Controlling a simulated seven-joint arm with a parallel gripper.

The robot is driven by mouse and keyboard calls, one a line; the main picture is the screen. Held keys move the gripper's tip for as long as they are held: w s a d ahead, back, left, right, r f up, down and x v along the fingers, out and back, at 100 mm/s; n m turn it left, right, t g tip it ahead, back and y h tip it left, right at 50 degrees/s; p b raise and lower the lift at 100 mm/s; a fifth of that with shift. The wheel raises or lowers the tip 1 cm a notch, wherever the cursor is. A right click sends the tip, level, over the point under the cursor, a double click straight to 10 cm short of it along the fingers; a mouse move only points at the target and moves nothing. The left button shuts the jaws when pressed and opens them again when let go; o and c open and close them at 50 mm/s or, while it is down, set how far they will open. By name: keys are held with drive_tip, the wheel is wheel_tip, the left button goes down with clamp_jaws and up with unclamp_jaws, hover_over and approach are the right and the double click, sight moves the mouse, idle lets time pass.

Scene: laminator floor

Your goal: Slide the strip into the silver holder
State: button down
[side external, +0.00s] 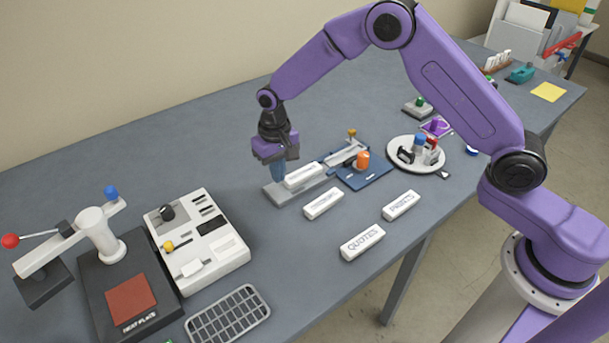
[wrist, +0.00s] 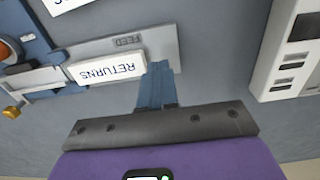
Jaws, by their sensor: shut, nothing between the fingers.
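A white strip marked RETURNS (wrist: 107,68) lies along a silver tray marked FEED (wrist: 165,42). In the side view the strip (side external: 303,175) lies lengthwise on the tray (side external: 277,194), pointing at the narrower silver holder (side external: 346,154) on a blue base (side external: 372,180). In the wrist view the holder (wrist: 35,78) meets the strip's left end; whether the strip is inside it I cannot tell. My gripper (side external: 278,176) is shut and empty, low over the tray. In the wrist view its fingertips (wrist: 157,68) are at the strip's right end, touching or nearly touching.
Loose white strips lie in front: one with unreadable text (side external: 323,204), PRINTS (side external: 401,205) and QUOTES (side external: 362,242). An orange knob (side external: 362,161) stands on the blue base. A round white tray (side external: 408,166) is to the right, a white control box (side external: 200,240) to the left.

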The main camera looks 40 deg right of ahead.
sight(305, 171)
drive_tip(key=shift+f, duration=1.85)
drive_tip(key=shift+r, duration=0.75)
idle(0.3)
drive_tip(key=shift+d, duration=0.2)
drive_tip(key=shift+d, duration=1.1)
drive_tip(key=shift+d, duration=0.1)
drive_tip(key=shift+d, duration=1.15)
drive_tip(key=shift+d, duration=0.1)
drive_tip(key=shift+d, duration=1.15)
drive_tip(key=shift+d, duration=0.2)
